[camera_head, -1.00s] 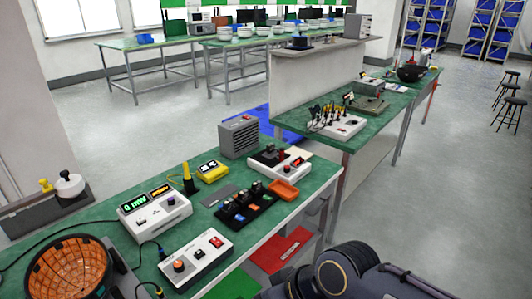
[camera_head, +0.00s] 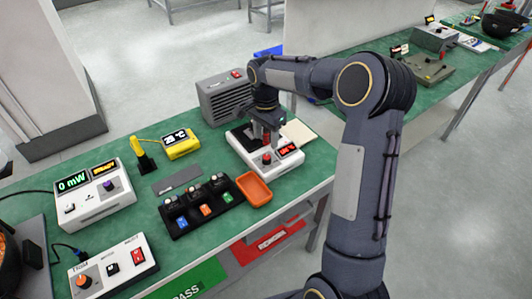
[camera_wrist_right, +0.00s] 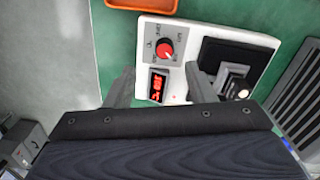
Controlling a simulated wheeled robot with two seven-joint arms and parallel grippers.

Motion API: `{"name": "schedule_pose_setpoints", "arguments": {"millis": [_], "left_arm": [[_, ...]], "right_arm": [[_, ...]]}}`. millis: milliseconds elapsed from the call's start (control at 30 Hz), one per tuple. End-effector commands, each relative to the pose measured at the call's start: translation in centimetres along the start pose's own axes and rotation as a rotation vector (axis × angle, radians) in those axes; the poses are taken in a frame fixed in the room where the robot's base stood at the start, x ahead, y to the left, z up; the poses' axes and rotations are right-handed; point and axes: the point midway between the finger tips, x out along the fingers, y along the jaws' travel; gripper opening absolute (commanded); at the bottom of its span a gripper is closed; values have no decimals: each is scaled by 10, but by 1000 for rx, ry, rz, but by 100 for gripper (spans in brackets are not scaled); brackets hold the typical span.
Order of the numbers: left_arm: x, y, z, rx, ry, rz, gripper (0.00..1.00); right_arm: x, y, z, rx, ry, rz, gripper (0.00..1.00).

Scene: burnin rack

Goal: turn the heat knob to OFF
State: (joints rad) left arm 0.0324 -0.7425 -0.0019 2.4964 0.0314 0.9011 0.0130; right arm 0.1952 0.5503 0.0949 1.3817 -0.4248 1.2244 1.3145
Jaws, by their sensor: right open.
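The heat unit is a white box (camera_head: 262,167) on the green bench, with a black plate, a lit red display (camera_head: 288,150) and a red knob (camera_head: 266,158). In the right wrist view the red knob (camera_wrist_right: 166,49) has a pale pointer line and printed labels around it, too small to read surely. My right gripper (camera_head: 268,132) is above this box. In the right wrist view its fingers (camera_wrist_right: 160,80) are apart, one on each side of the display (camera_wrist_right: 158,86), with the knob just beyond them and nothing held. My left gripper is out of view.
An orange tray (camera_head: 254,190) and a black socket board (camera_head: 200,208) lie left of the box. A grey vented unit (camera_head: 223,98) stands behind. A yellow meter (camera_head: 181,144) and white control boxes (camera_head: 110,265) are further left.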

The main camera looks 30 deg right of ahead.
Motion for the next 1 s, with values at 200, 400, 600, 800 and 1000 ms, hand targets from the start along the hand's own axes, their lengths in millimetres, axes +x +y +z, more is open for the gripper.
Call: {"name": "schedule_pose_setpoints", "arguments": {"millis": [200,400,600,800,1000], "left_arm": [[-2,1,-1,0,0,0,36],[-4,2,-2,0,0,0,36],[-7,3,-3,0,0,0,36],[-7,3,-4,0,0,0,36],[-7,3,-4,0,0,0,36]], "right_arm": [[24,-10,-7,66,5,31,50],[55,-9,-6,65,4,32,50],[82,-8,-7,64,5,30,50],[92,-8,-7,64,6,27,50],[93,-8,-7,63,6,27,50]]}}
